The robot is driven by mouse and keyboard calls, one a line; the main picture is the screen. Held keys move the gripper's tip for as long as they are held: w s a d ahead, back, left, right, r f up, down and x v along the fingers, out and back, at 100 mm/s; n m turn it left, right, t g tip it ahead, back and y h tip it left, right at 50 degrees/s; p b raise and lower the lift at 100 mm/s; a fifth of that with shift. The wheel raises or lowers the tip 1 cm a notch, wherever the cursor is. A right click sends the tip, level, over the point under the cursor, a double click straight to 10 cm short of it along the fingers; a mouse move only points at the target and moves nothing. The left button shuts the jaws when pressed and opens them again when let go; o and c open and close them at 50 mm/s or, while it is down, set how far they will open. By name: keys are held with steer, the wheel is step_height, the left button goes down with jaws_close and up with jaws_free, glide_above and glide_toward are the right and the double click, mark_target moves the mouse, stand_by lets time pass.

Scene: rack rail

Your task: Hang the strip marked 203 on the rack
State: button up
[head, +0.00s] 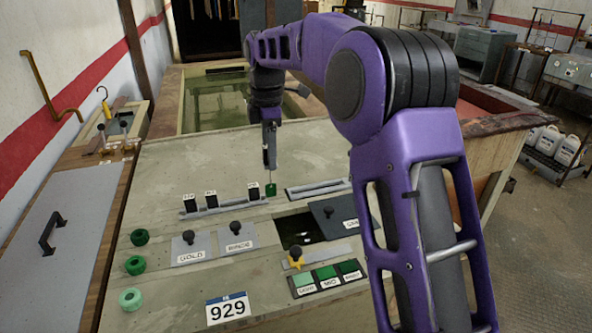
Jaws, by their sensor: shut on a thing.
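My gripper (269,164) is shut on the thin upper end of a small strip with a dark green square (271,189) at its bottom. This strip hangs straight down above the console top. I cannot read any number on it. Several small black tags with white labels (190,203) stand at a grey slotted rail (222,209) just left of it; their numbers are too small to read. A second grey rail (320,188), empty, lies just to the right. I cannot tell which rail is the rack, or whether the green square touches the left rail's end.
Knobbed lids marked GOLD (190,249) and RINSE (236,238) lie in front. A dark opening (298,228) has a grey lid (342,216) partly beside it. A tank of greenish liquid (215,103) is behind.

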steer(key=w+a+f, duration=0.2)
steer(key=w+a, duration=0.1)
steer(key=a, duration=0.7)
steer(key=shift+a+f, duration=0.2)
steer(key=shift+f, duration=0.35)
step_height(320, 180, down, 10)
steer(key=b, duration=0.4)
stand_by(0.5)
steer(key=shift+f, duration=0.55)
stand_by(0.7)
steer(key=o, duration=1.2)
